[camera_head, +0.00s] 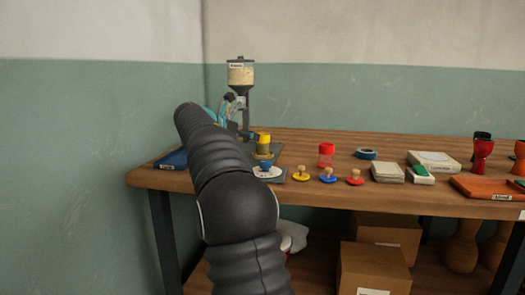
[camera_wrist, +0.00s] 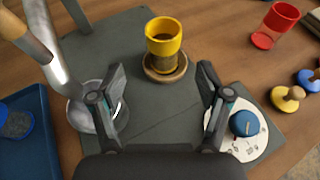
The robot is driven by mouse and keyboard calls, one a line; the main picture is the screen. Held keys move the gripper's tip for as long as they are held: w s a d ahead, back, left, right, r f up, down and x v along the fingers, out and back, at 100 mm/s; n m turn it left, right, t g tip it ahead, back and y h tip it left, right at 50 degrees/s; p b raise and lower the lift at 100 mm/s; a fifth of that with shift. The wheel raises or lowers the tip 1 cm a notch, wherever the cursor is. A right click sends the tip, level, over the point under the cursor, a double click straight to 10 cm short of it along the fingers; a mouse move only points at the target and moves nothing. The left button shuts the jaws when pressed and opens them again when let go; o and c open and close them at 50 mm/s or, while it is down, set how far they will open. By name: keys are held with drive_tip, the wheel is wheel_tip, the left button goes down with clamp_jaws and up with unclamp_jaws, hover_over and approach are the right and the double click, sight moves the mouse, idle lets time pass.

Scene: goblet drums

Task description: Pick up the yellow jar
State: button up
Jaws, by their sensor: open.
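The yellow jar (camera_wrist: 164,42) stands upright on a round wooden base (camera_wrist: 165,68) on a dark grey mat (camera_wrist: 150,140) in the wrist view. It has a yellow upper part and a darker, see-through lower part. In the head view the yellow jar (camera_head: 264,140) is on the table, just right of my arm. My gripper (camera_wrist: 163,82) is open and empty in the wrist view, its fingers apart, with the jar beyond them and roughly centred between them.
A metal spout or arm (camera_wrist: 42,45) and silver bowl (camera_wrist: 88,108) are left of the fingers. A white disc with a blue knob (camera_wrist: 242,123) is at right. A red jar (camera_wrist: 275,25) stands farther right. A hopper (camera_head: 240,75) rises behind my arm.

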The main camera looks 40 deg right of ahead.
sight(263, 140)
drive_tip(key=x, duration=0.4)
drive_tip(key=shift+s+x, duration=0.2)
drive_tip(key=shift+x, duration=2.5)
drive_tip(key=shift+s+r, duration=0.1)
drive_tip(key=c, duration=1.4)
